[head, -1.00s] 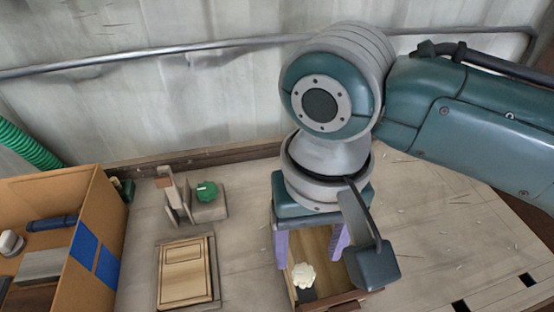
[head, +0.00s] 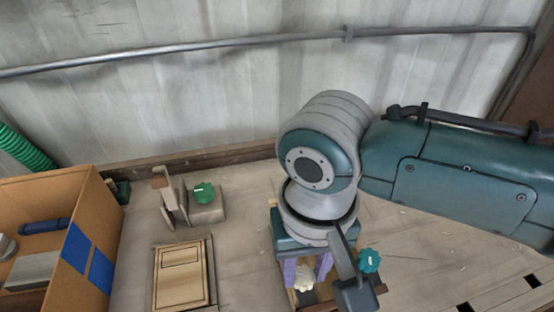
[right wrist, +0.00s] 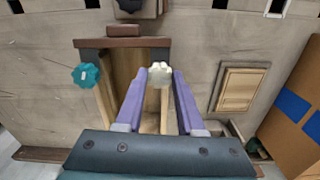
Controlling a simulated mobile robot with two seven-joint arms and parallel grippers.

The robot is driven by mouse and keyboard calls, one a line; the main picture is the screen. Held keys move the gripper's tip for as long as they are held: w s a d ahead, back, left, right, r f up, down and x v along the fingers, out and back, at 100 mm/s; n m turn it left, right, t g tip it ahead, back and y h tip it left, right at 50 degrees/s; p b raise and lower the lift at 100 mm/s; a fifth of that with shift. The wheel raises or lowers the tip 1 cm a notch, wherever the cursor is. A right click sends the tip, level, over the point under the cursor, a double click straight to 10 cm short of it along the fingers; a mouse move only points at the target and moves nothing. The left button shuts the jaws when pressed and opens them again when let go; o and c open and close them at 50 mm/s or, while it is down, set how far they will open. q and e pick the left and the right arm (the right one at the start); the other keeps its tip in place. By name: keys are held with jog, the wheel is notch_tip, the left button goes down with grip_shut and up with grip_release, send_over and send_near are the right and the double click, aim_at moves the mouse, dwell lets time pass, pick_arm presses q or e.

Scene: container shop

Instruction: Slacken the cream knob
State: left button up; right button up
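The cream knob (head: 303,279) is a small lobed knob on the wooden box-like fixture (right wrist: 124,43) under my right gripper. It also shows in the right wrist view (right wrist: 160,75), between the tips of two purple fingers. My right gripper (right wrist: 160,72) points down over it, open, with one finger on each side. Narrow gaps seem to remain; I cannot tell whether either finger touches. In the head view the gripper (head: 307,275) partly hides the fixture. My left gripper is not in view.
A teal knob (head: 368,260) sits close beside the right gripper. A green knob (head: 203,193) stands on a small wooden stand further left. A wooden panel (head: 180,276) lies in front of it. A cardboard box (head: 112,222) with blue tape is at the left.

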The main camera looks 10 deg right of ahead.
grip_shut()
dwell(0.3)
jog(key=shift+r+n+p, duration=0.1)
jog(key=shift+n+p, duration=0.4)
jog(key=shift+n, duration=0.2)
jog(key=n+p, duration=0.1)
jog(key=n, duration=0.2)
jog(key=shift+p, duration=0.3)
jog(key=n+p, duration=0.1)
jog(key=n, duration=0.3)
jog(key=shift+n, duration=0.4)
jog(key=n, duration=0.3)
jog(key=shift+n, duration=0.4)
jog(key=shift+d+n+p, duration=0.1)
jog(key=shift+n+p, duration=0.2)
jog(key=shift+n, duration=0.5)
